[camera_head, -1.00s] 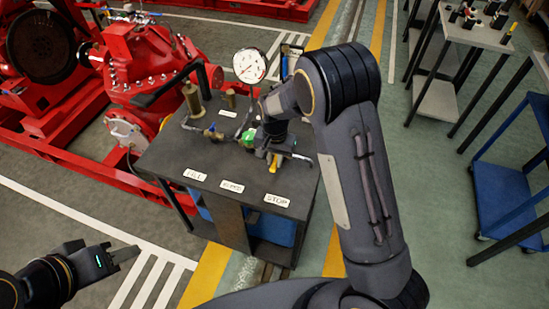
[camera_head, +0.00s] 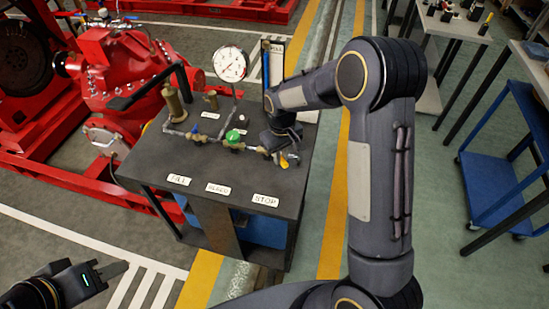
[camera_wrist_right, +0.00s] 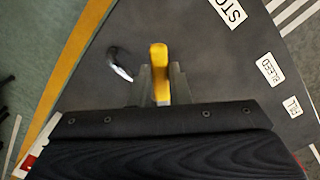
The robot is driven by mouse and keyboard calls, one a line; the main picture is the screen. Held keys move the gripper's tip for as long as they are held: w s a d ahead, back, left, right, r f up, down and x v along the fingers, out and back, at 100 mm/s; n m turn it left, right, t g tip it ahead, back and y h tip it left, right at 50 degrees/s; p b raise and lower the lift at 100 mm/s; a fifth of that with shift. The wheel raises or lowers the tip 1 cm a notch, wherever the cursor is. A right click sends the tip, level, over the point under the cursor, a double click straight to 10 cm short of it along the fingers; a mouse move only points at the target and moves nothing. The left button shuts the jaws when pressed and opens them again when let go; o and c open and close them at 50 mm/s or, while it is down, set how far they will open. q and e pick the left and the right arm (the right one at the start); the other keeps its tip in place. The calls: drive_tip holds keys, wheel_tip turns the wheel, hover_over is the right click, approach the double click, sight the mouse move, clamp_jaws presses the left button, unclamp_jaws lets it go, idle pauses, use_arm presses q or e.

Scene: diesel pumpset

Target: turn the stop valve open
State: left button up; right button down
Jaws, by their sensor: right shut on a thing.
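The stop valve's yellow lever (camera_head: 284,161) shows at the right end of the pipe line on the dark table, behind the STOP label (camera_head: 265,200). My right gripper (camera_head: 283,150) reaches down over it and hides most of the valve body. In the right wrist view the yellow lever (camera_wrist_right: 159,72) stands between the two grey fingers (camera_wrist_right: 161,82), which are shut on it. My left gripper (camera_head: 120,269) is at the lower left, away from the table; its finger gap cannot be made out.
The table (camera_head: 235,175) also carries a green-knobbed valve (camera_head: 233,137), a pressure gauge (camera_head: 230,64) and a brass fitting (camera_head: 175,102). A silver curved pipe end (camera_wrist_right: 118,63) lies beside the lever. A red pumpset (camera_head: 125,75) stands behind left; a blue cart (camera_head: 500,170) stands right.

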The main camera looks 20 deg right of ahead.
drive_tip(key=d+n, duration=0.2)
drive_tip(key=shift+w+n, duration=0.4)
drive_tip(key=n, duration=0.1)
drive_tip(key=w+d+n, duration=0.1)
drive_tip(key=shift+d+n, duration=0.15)
drive_tip(key=shift+n, duration=0.15)
drive_tip(key=shift+w+d+n, duration=0.35)
drive_tip(key=shift+w+n, duration=0.05)
drive_tip(key=shift+n, duration=0.5)
drive_tip(key=shift+w+d+n, duration=0.35)
drive_tip(key=shift+n, duration=0.55)
drive_tip(key=shift+w+r, duration=0.1)
drive_tip(key=c, duration=1.4)
unclamp_jaws()
drive_tip(key=shift+o, duration=0.2)
wheel_tip(320, 180, up, 8)
drive_tip(key=shift+b, duration=0.4)
